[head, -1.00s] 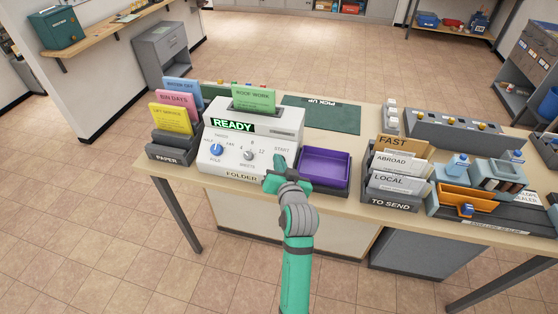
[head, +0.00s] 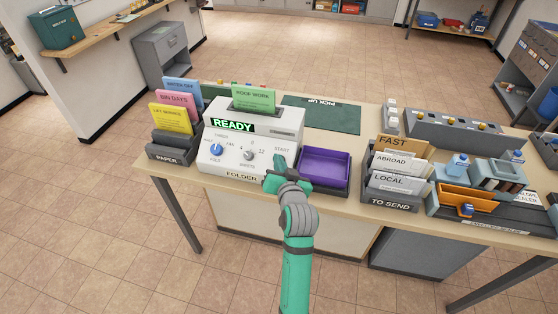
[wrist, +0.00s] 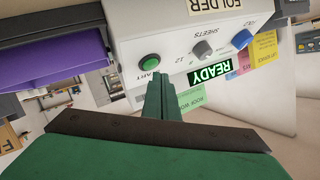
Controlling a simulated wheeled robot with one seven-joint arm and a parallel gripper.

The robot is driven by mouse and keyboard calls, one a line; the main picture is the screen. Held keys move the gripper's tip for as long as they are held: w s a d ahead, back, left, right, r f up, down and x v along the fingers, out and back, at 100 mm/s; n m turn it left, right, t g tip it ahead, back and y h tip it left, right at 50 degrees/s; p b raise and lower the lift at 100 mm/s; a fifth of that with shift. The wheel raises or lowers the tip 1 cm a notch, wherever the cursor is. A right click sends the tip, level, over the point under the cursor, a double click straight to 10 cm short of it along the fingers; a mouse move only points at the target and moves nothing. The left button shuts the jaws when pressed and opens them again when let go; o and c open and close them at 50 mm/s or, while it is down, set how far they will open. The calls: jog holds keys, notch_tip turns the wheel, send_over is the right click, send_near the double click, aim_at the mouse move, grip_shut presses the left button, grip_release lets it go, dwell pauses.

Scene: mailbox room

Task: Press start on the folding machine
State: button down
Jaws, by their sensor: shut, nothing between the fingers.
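The white folding machine (head: 250,150) stands on the table, with a lit green READY display (head: 233,125), a blue fold knob (head: 216,150) and a grey sheets knob (head: 249,155). A green sheet (head: 254,99) stands in its top. My gripper (head: 279,162) is shut and empty, in front of the panel's right side. In the wrist view its fingertips (wrist: 160,78) appear just beside the button. I cannot tell whether they touch the machine.
A purple tray (head: 324,168) sits right of the machine, close to my gripper. A paper rack (head: 170,155) stands on the left and a TO SEND rack (head: 391,201) on the right. A dark green PICK UP mat (head: 320,115) lies behind, with clear surface.

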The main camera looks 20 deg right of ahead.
jog(key=shift+w+f, duration=0.1)
jog(key=shift+f, duration=0.05)
jog(key=shift+w+d+f, duration=0.1)
jog(key=shift+f, duration=0.1)
dwell(0.3)
jog(key=shift+w+d+f, duration=0.15)
jog(key=shift+w+f, duration=0.05)
jog(key=shift+f, duration=0.1)
dwell(1.0)
jog(key=shift+s+r, duration=0.1)
jog(key=shift+s+a+r, duration=0.25)
jog(key=shift+s+r, duration=0.05)
jog(key=shift+r, duration=0.25)
jog(key=shift+s+a+r, duration=0.25)
jog(key=shift+s+r, duration=0.15)
jog(key=shift+r, duration=0.3)
jog(key=shift+s+a+r, duration=0.3)
jog(key=shift+s+r, duration=0.05)
jog(key=shift+r, duration=0.3)
jog(key=shift+s+a+r, duration=0.25)
jog(key=shift+s+r, duration=0.15)
jog(key=shift+r, duration=0.3)
